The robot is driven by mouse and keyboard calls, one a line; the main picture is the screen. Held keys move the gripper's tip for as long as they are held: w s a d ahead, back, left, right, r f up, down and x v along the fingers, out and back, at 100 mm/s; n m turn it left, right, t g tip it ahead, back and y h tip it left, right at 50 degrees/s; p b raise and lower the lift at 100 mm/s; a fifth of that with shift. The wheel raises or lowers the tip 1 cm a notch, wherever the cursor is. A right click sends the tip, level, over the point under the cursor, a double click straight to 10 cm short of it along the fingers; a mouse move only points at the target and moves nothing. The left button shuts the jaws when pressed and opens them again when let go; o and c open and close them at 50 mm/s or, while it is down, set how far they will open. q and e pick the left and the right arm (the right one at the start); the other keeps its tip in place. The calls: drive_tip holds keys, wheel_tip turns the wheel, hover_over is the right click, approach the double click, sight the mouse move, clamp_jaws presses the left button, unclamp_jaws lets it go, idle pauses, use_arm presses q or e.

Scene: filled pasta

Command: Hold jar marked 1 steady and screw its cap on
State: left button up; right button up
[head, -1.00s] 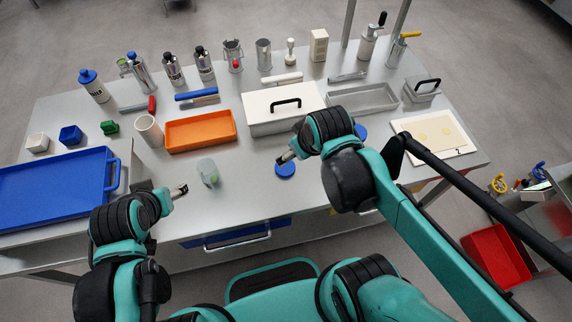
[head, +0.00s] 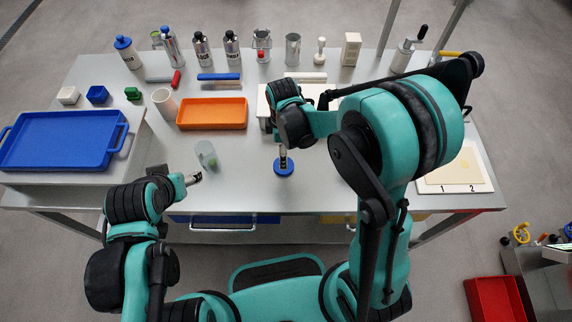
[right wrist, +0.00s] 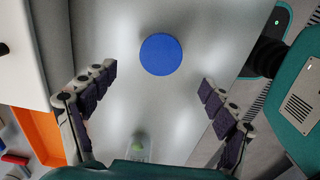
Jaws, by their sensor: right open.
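A clear jar (head: 206,154) with something greenish inside stands near the table's front, left of centre. No number is readable on it. It also shows at the bottom of the right wrist view (right wrist: 139,147), partly cut off by my gripper. A round blue cap (head: 284,166) lies flat on the table to the jar's right; it is also in the right wrist view (right wrist: 160,54). My right gripper (head: 283,152) is above the cap, fingers spread and empty. My left gripper (head: 193,178) is just in front of the jar, apparently apart from it; its finger opening is unclear.
A blue tray (head: 118,150) is at left and an orange tray (head: 211,126) behind the jar. A pale board (head: 432,187) marked 1 and 2 lies at right. Bottles and tools line the back. My right arm hides part of the right side. Table around the cap is clear.

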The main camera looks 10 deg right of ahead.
sight(290, 163)
drive_tip(key=shift+f+b, duration=0.45)
drive_tip(key=shift+f, duration=0.85)
wheel_tip(290, 163, down, 5)
drive_tip(key=b, duration=0.2)
drive_tip(key=shift+s+f+b, duration=0.1)
drive_tip(key=shift+f+b, duration=0.05)
drive_tip(key=shift+b, duration=0.2)
drive_tip(key=c, duration=0.9)
drive_tip(key=shift+c, duration=0.2)
drive_tip(key=shift+r, duration=0.2)
